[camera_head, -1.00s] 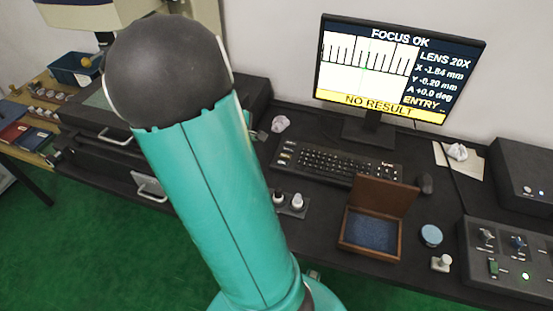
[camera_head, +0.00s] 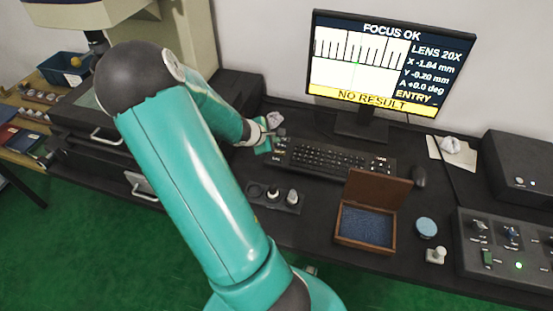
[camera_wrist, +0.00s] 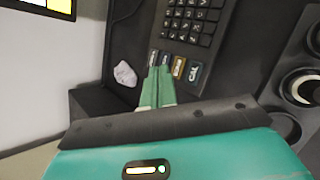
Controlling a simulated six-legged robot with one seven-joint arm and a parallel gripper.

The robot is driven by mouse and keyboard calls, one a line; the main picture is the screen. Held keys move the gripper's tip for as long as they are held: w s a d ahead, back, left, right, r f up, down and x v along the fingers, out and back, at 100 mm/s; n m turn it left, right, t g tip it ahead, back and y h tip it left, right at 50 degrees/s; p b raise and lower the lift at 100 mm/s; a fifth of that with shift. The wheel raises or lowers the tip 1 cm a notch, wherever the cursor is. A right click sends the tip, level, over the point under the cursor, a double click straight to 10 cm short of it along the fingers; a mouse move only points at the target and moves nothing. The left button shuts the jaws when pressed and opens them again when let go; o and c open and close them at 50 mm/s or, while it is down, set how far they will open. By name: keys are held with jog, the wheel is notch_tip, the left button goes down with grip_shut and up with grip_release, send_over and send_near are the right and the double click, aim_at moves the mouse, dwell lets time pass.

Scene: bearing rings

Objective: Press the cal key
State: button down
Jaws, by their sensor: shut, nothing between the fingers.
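The black keyboard (camera_head: 330,158) lies on the dark bench in front of the monitor. In the wrist view its body (camera_wrist: 205,42) carries a row of several larger keys at one end, including an orange-brown key (camera_wrist: 178,67) and a blue-grey key (camera_wrist: 194,72). Their lettering is too small to read surely, so I cannot tell which is the cal key. My gripper (camera_wrist: 159,72) is shut and empty, its green fingertips over or beside the keys at the row's left end. Contact cannot be told. In the head view my gripper (camera_head: 268,146) is at the keyboard's left end.
The monitor (camera_head: 385,65) reads FOCUS OK, NO RESULT and ENTRY. A crumpled pale lump (camera_wrist: 125,74) lies just left of my fingers. An open wooden box (camera_head: 366,226), a knob panel (camera_head: 272,197), a mouse (camera_head: 419,176) and a control box (camera_head: 505,245) stand to the right and front.

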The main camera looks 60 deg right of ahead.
aim_at(274, 161)
jog(key=shift+f, duration=3.4)
jog(key=shift+f, duration=0.4)
jog(key=shift+f, duration=0.3)
jog(key=shift+r, duration=0.75)
jog(key=shift+r, duration=2.5)
